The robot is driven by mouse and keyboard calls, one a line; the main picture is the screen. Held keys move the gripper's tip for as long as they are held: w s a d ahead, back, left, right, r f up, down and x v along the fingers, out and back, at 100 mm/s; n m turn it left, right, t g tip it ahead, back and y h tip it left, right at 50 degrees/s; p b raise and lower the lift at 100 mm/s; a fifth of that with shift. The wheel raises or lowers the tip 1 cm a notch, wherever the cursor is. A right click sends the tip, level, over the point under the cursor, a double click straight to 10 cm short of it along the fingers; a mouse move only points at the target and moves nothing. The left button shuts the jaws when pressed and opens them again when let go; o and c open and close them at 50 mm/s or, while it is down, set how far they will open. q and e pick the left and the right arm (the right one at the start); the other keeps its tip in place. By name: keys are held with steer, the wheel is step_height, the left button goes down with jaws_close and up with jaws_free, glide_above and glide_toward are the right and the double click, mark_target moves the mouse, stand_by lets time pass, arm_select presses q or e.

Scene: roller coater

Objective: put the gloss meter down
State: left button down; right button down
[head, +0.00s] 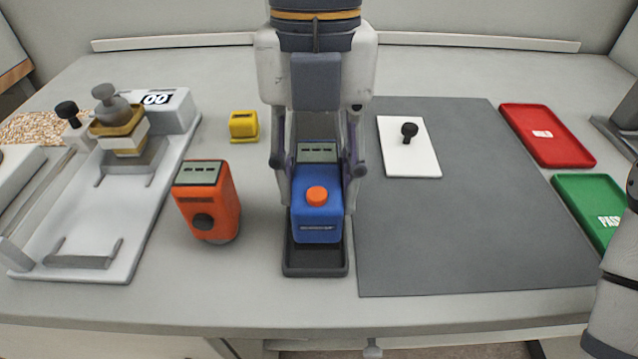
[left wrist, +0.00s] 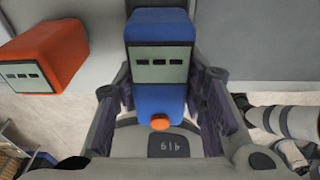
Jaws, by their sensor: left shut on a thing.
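The gloss meter, a blue block with an orange button and a small grey display (head: 317,222), is upright between the fingers of my left gripper (head: 318,183). The gripper points down and is shut on its sides. The meter's lower end is at a black holder (head: 316,270) on the table; I cannot tell whether it rests in it or hangs just above. In the left wrist view the blue meter (left wrist: 160,100) fills the space between the two fingers, display and button showing. My right gripper is out of view; only part of my right arm shows at the right edge.
An orange meter (head: 207,205) stands close left of the holder. A yellow block (head: 243,126) is behind it. A coater on a white base (head: 112,225) is at left. A grey mat (head: 450,230) with a white panel (head: 400,158) lies right. Red (head: 545,150) and green (head: 590,190) trays lie beyond.

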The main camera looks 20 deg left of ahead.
mark_target(314, 152)
arm_select(q)
steer(key=f, duration=0.4)
steer(key=shift+w+a, duration=0.25)
steer(key=shift+w, duration=0.15)
steer(key=shift+f, duration=0.15)
steer(key=c, duration=1)
jaws_free()
steer(key=r, duration=0.4)
steer(key=w+r, duration=0.1)
steer(key=r, duration=0.7)
steer(key=shift+w+a+r, duration=0.1)
steer(key=shift+w+a, duration=0.15)
steer(key=shift+w, duration=0.05)
